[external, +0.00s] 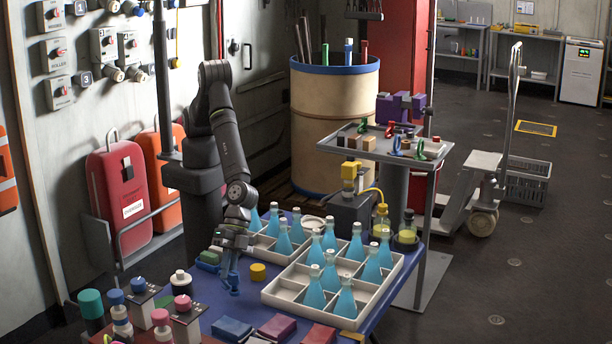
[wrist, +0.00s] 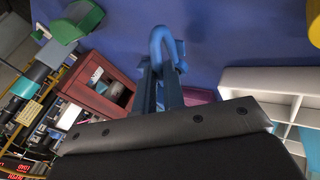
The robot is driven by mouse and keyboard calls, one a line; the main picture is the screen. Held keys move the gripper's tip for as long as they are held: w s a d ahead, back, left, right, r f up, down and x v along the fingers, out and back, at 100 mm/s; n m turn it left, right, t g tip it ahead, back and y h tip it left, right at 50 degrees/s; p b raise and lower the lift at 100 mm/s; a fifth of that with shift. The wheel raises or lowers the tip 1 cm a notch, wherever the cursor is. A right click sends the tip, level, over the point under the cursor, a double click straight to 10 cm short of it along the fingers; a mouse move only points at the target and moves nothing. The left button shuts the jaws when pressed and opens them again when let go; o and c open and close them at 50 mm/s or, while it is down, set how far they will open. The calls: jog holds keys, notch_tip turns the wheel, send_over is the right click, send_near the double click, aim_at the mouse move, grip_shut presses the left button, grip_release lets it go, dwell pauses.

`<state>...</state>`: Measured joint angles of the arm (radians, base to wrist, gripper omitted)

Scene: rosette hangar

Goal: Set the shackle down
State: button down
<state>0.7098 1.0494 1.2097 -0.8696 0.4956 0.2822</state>
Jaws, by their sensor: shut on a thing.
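The blue shackle (wrist: 163,42) shows in the wrist view, its curved bow pointing away from the camera over the blue tabletop. My gripper (wrist: 160,75) is shut on it with its blue fingers. In the external view my gripper (external: 231,278) points down low over the left part of the blue table (external: 222,307). The shackle and fingers are similar in colour there and hard to tell apart. I cannot tell whether the shackle touches the tabletop.
A yellow cylinder (external: 258,272) and a green block (external: 207,258) stand close by. A divided white tray (external: 281,291) with blue flasks is to the right. Coloured blocks (external: 232,328) lie in front. A raised grey tray (external: 345,148) with small coloured pieces stands behind right.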

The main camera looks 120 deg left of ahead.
jog(key=shift+f, duration=1.9)
jog(key=shift+f, duration=0.2)
jog(key=c, duration=1.5)
grip_release()
jog(key=shift+r, duration=0.1)
jog(key=shift+r, duration=0.2)
jog(key=v, duration=1.1)
jog(key=shift+s+a+r, duration=0.15)
jog(key=shift+a+r, duration=0.1)
jog(key=shift+a, duration=0.1)
